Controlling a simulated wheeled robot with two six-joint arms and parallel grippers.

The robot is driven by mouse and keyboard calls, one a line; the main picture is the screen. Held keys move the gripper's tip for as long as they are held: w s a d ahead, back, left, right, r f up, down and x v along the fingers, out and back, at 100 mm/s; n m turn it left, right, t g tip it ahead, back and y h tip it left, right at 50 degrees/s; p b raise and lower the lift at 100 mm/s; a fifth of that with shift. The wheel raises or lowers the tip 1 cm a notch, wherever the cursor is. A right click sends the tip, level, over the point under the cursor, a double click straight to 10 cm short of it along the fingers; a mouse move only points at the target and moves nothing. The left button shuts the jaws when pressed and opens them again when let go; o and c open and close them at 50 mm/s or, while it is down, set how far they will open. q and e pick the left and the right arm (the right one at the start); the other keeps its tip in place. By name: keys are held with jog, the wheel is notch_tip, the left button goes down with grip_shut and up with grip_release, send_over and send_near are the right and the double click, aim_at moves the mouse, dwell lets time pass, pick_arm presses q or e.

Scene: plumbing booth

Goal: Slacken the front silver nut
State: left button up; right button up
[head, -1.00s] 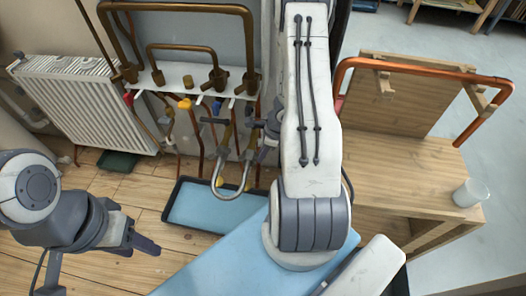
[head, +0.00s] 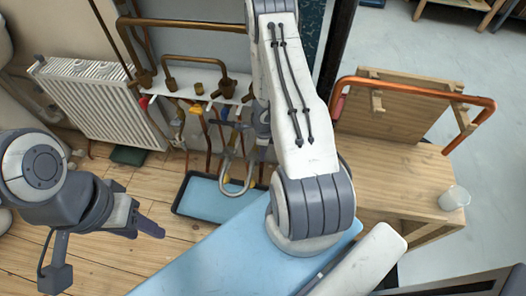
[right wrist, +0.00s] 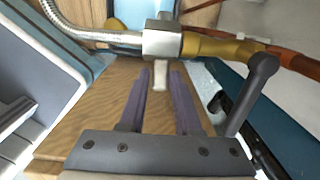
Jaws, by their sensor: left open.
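In the right wrist view, a silver nut (right wrist: 162,42) joins a braided hose (right wrist: 80,30) on the left to a brass fitting (right wrist: 222,48) on the right. My right gripper (right wrist: 165,75) has its two dark fingers apart, tips just below the nut in the picture. A pale tab (right wrist: 164,78) shows between the fingers. Whether the fingers touch the nut is unclear. In the head view, the looped hose (head: 228,172) hangs under the pipes; my right arm hides part of that area. My left gripper (head: 148,226) is open and empty over the wooden floor.
A blue tray (head: 208,205) lies on the floor below the pipes. A white radiator (head: 100,100) stands left. A wooden bench (head: 385,180) with a copper pipe (head: 420,88) and a white cup (head: 454,198) stands right. A dark lever (right wrist: 250,95) lies close right of the right fingers.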

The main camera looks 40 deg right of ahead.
jog(key=shift+o, duration=1.2)
notch_tip(320, 180, up, 11)
jog(key=p, duration=0.9)
jog(key=shift+s+f+p, duration=0.2)
jog(key=shift+p, duration=0.15)
